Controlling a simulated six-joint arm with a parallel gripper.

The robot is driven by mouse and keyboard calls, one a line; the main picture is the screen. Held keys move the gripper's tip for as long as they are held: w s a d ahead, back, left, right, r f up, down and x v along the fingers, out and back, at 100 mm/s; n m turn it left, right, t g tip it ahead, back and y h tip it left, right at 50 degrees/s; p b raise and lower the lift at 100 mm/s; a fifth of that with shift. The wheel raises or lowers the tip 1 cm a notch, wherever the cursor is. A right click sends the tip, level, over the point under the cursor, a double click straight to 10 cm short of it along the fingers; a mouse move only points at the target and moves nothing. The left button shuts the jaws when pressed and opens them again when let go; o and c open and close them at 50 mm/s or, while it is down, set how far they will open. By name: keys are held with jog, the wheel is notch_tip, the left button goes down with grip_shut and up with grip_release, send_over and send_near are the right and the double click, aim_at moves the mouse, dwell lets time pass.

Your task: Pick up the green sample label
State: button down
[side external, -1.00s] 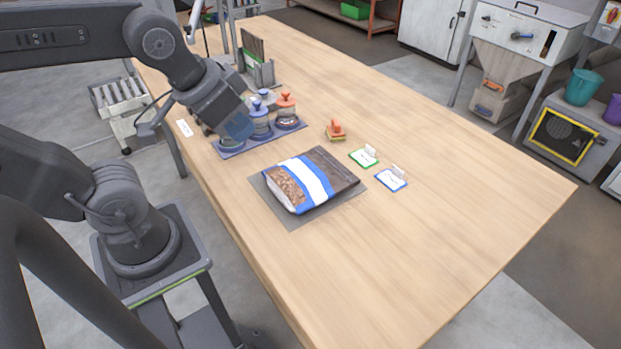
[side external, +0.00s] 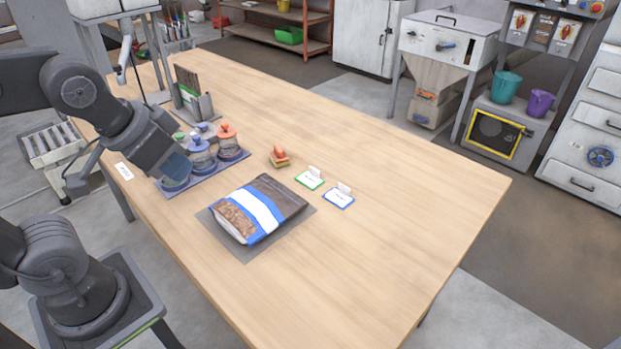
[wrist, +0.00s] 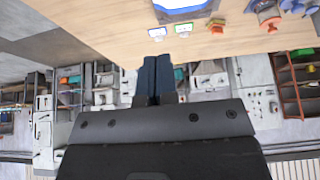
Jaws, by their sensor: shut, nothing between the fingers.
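The green sample label (side external: 309,179) lies on the table as a small white card with a green border and an upright white tab. In the wrist view, the green label (wrist: 181,28) shows near the top, beside the blue-bordered label. My gripper (side external: 176,168) is at the left, in front of the jar tray and well away from the label. In the wrist view, my gripper (wrist: 159,72) has its two dark fingers together, with nothing between them. The wrist view appears upside down.
A blue-bordered label (side external: 339,199) lies right of the green one. A striped bag (side external: 257,211) lies on a grey mat (side external: 246,254). An orange-handled stamp (side external: 279,157) stands behind the green label. Lidded jars (side external: 202,155) stand on a blue tray (side external: 209,171). The table's right side is clear.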

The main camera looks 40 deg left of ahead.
jog(key=c, duration=1.2)
grip_release()
jog(key=shift+w+r, duration=0.1)
jog(key=w+a+r+m+g, duration=0.1)
jog(key=w+r+m, duration=0.15)
jog(key=w, duration=0.35)
jog(key=w+r+m+g, duration=0.1)
jog(key=w+m, duration=0.2)
jog(key=w, duration=0.2)
jog(key=m+g, duration=0.4)
jog(key=m, duration=0.9)
send_over(314, 169)
jog(key=shift+n, duration=0.25)
notch_tip(314, 169, down, 22)
jog(key=shift+r, duration=0.1)
jog(key=shift+w+f, duration=0.15)
jog(key=shift+f, duration=2.85)
